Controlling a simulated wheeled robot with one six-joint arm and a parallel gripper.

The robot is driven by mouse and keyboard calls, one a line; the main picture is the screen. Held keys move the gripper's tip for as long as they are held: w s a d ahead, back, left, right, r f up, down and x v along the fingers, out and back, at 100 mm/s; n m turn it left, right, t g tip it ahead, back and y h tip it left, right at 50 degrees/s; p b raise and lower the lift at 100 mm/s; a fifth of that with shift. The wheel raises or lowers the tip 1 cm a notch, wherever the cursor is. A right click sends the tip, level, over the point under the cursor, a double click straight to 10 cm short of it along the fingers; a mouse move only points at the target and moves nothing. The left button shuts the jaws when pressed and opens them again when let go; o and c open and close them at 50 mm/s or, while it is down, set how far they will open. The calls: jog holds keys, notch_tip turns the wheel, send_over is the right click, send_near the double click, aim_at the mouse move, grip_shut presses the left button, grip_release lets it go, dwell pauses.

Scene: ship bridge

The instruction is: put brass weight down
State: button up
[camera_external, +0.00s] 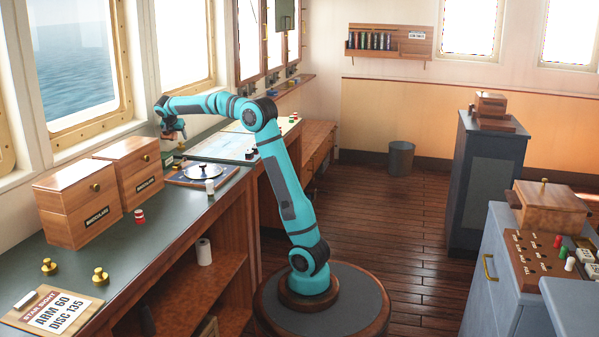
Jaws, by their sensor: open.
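My gripper (174,134) is open at the far end of the counter, by the window, well away from these two weights. A small brass-coloured thing (181,146) shows just below the fingers. It is too small to tell what it is or whether it touches them.
Two wooden boxes (78,205) (132,170) stand along the window side. A dark blue board with a pale disc (202,171), a white cylinder (210,187) and a red-white piece (139,216) are on the counter. A sign board (52,308) lies in front.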

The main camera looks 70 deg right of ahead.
jog(key=v, duration=0.6)
jog(key=shift+a+r, duration=0.1)
jog(key=s+a+r+m+t+y, duration=0.2)
jog(key=s+a+r+m+t, duration=0.25)
jog(key=s+a, duration=0.55)
jog(key=s+a+r+m+t+y, duration=0.1)
jog(key=s+a+r+m+t, duration=0.4)
jog(key=s+a, duration=0.5)
jog(key=s+a+m+t+y, duration=0.1)
jog(key=s+a+m+t, duration=0.2)
jog(key=s, duration=0.9)
jog(key=s+a+f+m+t+y, duration=0.1)
jog(key=s+a+m, duration=0.4)
jog(key=s, duration=0.8)
jog(key=m+t+y, duration=0.1)
jog(key=m+t, duration=0.1)
jog(key=shift+a+f+m+t, duration=0.25)
jog(key=shift+a+m+t, duration=0.05)
jog(key=shift+m+t, duration=0.05)
